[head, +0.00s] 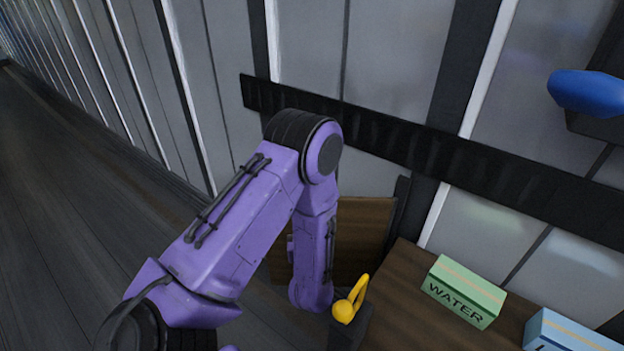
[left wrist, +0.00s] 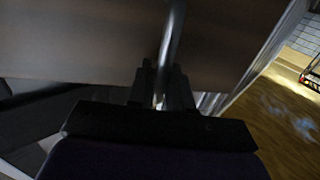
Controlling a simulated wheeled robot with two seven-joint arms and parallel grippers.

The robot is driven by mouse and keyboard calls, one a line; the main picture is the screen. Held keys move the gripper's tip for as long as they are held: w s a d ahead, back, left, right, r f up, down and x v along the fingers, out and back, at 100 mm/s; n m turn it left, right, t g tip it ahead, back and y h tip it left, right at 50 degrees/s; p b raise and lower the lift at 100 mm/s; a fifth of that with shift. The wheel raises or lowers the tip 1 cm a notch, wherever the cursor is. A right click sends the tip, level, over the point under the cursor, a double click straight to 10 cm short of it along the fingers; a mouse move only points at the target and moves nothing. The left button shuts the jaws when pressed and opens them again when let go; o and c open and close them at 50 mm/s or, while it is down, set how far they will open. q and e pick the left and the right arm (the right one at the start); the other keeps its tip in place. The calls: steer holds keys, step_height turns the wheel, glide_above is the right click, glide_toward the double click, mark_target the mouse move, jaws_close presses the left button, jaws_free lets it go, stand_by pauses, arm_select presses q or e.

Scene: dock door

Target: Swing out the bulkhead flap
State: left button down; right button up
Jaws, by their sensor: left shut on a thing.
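The flap, a brown wooden panel (head: 362,235), shows low behind my purple left arm in the head view, beside a dark upright edge. I cannot tell its exact angle there. In the left wrist view the brown panel (left wrist: 80,40) fills the upper part, with a grey metal bar handle (left wrist: 172,35) running down in front of it. My left gripper (left wrist: 160,90) is shut on the lower part of this handle. In the head view my arm hides the left gripper and the handle. My right gripper is in neither view.
A brown surface (head: 400,310) right of the flap holds a green WATER box (head: 464,291) and a blue box (head: 565,333). A yellow looped item (head: 345,310) sits on a dark block. A dark rail (head: 420,140) crosses the grey wall. Floor at left is clear.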

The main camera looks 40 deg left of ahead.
arm_select(q)
steer(key=shift+s+d, duration=0.25)
steer(key=shift+d, duration=0.1)
steer(key=c, duration=1.2)
jaws_free()
